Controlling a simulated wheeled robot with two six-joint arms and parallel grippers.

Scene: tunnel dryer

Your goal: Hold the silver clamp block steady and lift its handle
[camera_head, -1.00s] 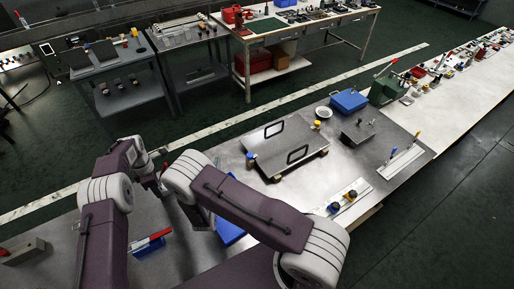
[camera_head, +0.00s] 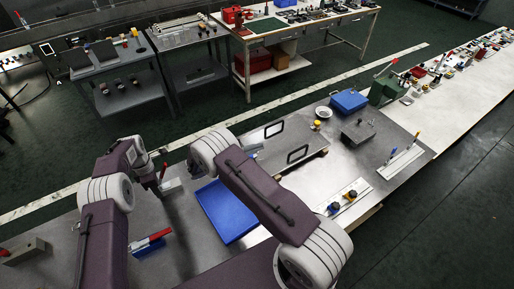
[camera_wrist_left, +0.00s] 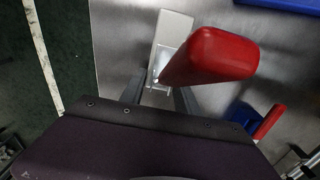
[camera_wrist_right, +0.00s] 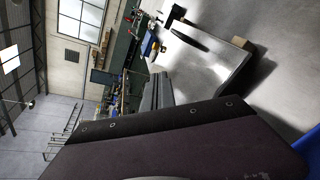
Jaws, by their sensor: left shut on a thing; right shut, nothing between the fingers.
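The silver clamp block (camera_wrist_left: 161,65) shows in the left wrist view with a large red handle (camera_wrist_left: 213,56) standing up toward the camera. My left gripper (camera_wrist_left: 158,97) is shut on the block, its fingers at the near end. In the head view the block (camera_head: 171,185) sits on the bench at the left, its red handle (camera_head: 163,171) upright beside my left gripper (camera_head: 157,188). My right gripper (camera_wrist_right: 158,88) is shut and empty in the right wrist view, apart from the clamp; in the head view the right arm mostly hides it.
A blue tray (camera_head: 226,210) lies right of the clamp. A red-handled tool on a blue base (camera_head: 150,243) lies nearer. A metal plate with black handles (camera_head: 300,165) and a blue box (camera_head: 349,101) stand further right. A grey block (camera_head: 25,251) is at far left.

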